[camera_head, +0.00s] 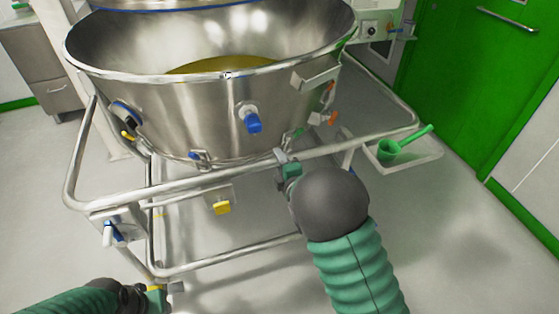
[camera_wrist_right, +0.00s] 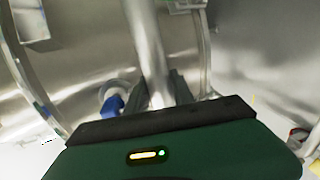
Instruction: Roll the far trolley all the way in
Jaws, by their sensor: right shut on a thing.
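The trolley is a steel tube frame (camera_head: 225,176) carrying a large round steel bowl (camera_head: 185,112) with yellow-brown material inside. It stands in front of me in the head view. My right gripper (camera_head: 286,163) is shut on the trolley's front push rail, right of the middle. In the right wrist view the rail (camera_wrist_right: 145,40) runs between its fingers (camera_wrist_right: 160,90). My left gripper (camera_head: 168,288) is low at the bottom left, near the foot of the frame's left upright. Whether its fingers are open or shut does not show clearly.
A side tray (camera_head: 425,153) with a green scoop (camera_head: 392,148) is on the frame's right. A green door (camera_head: 490,75) stands at the right, and a steel cabinet (camera_head: 50,65) at the back left. The floor (camera_head: 460,230) at the right is clear.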

